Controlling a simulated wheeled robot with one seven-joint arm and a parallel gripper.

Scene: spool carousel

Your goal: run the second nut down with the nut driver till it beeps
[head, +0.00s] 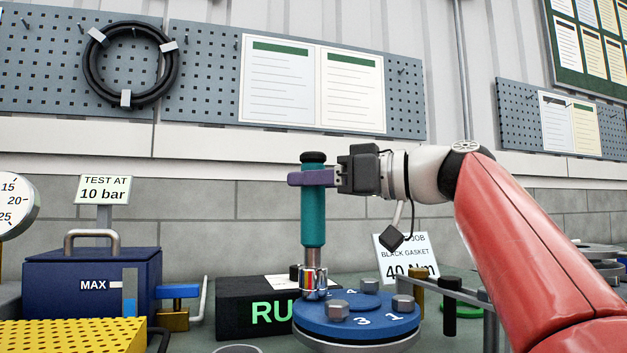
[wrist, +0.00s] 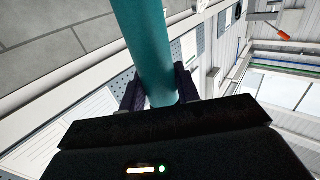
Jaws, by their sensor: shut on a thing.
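The nut driver (head: 313,220) stands upright, with a teal body, a black top and a shiny socket with a coloured band at its lower end. My gripper (head: 312,177) is shut on the driver's upper body. In the wrist view the teal body (wrist: 145,45) runs between my dark fingers (wrist: 160,88). The socket (head: 314,283) is at the back left of the round blue flange (head: 345,332), and hides whatever nut is under it. I cannot tell how far it sits over it. Other nuts show at the front left (head: 338,310), back (head: 369,285) and right (head: 403,303).
A black box (head: 240,308) with green letters "RU" stands behind the socket, partly hidden. A blue tank (head: 85,280) is at the left. A job card reading 40 Nm (head: 408,258) stands behind the flange. A grey rack (head: 455,290) is close to its right.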

